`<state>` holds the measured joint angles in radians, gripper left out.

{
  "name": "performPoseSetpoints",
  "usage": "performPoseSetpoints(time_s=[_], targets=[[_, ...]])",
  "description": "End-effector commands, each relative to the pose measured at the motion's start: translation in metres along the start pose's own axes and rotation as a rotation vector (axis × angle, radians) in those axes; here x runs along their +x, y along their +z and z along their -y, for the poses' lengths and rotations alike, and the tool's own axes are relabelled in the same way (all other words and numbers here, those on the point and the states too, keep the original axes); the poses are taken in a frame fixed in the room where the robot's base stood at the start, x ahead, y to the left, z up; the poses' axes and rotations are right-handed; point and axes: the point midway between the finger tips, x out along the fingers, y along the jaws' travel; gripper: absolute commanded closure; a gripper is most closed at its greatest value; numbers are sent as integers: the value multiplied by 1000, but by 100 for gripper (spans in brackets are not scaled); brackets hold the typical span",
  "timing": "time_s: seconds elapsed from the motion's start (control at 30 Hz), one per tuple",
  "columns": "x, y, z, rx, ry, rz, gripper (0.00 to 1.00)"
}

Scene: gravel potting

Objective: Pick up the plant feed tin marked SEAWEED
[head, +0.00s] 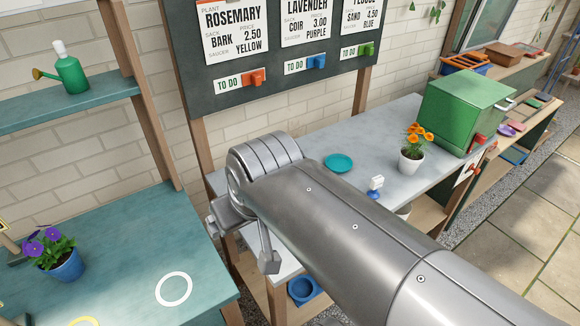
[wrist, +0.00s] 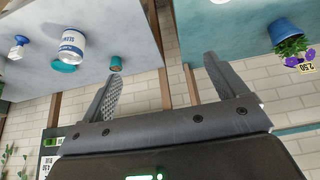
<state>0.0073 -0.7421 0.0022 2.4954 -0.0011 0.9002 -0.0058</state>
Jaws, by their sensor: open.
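A white tin with blue lettering (wrist: 72,47) stands on the light grey bench at the upper left of the wrist view, which is turned over. The lettering is too small to read surely. In the head view my arm hides that spot, and I cannot see the tin there. My gripper (wrist: 162,70) is open and empty, with its two fingers wide apart and the tin off to their left. In the head view my gripper (head: 240,245) hangs over the gap between the teal bench and the grey bench, partly hidden by my arm.
On the grey bench (head: 392,127) are a teal saucer (head: 338,163), a blue-and-white stamp (head: 376,186), an orange-flowered pot (head: 411,155) and a green box (head: 465,108). A small pot (wrist: 116,63) stands near the edge. The teal bench holds a purple-flowered blue pot (head: 64,265).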

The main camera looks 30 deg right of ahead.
Motion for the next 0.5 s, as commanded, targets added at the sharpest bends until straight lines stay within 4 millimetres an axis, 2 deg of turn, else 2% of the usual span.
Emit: performPoseSetpoints(time_s=[0.17,0.37,0.5], targets=[[11,-21,-17,-6,49,53,10],[36,-56,-58,-25,111,156,10],[60,-74,-92,-37,130,232,10]])
